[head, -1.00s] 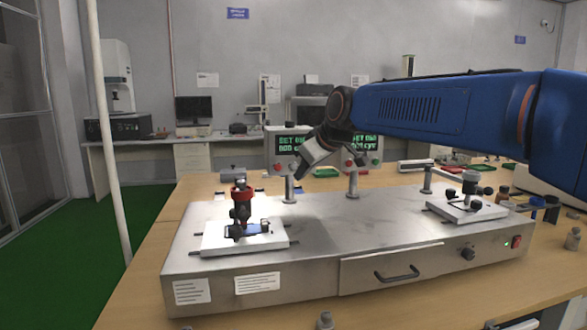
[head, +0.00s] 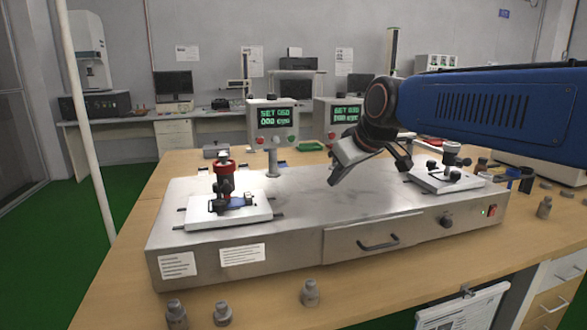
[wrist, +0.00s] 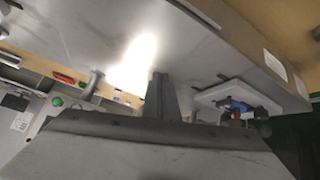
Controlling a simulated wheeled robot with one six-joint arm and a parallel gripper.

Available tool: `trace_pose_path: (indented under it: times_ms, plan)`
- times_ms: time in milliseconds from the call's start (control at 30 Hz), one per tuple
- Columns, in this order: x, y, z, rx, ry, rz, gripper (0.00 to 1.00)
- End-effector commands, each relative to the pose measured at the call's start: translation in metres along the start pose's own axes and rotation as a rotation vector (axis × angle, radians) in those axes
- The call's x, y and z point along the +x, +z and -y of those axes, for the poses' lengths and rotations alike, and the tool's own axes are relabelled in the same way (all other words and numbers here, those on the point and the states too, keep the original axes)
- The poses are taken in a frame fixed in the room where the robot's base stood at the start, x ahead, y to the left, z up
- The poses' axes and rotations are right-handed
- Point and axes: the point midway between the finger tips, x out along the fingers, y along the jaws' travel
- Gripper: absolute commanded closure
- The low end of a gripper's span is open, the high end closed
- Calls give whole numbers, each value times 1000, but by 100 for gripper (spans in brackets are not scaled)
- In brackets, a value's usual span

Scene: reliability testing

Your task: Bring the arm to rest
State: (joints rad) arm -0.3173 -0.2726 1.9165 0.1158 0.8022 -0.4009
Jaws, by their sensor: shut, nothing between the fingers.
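My blue arm (head: 490,105) reaches in from the right in the head view. Its end, my gripper (head: 334,182), points down and left above the middle of the metal test bench (head: 300,215), apart from its top. In the wrist view my gripper (wrist: 160,92) shows its dark fingers together, with nothing between them. The bench top (wrist: 120,45) shows bright behind them.
A white plate (head: 254,214) with a red-topped clamp (head: 223,178) and small blue part stands left on the bench. Another fixture (head: 447,172) stands right, near my arm. Two display posts (head: 272,120) stand behind. Metal weights (head: 310,293) stand in front.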

Motion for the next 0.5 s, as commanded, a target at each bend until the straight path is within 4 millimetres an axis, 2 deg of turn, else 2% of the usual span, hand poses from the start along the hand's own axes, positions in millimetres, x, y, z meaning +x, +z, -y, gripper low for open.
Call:
trace_pose_path:
  times_ms: [33, 267, 500]
  plan:
    - [-8, 27, -4, 36, 14, 19, 100]
    - [-33, 142, -7, 203, 67, 113, 100]
    - [-49, 262, 7, 380, 128, 204, 100]
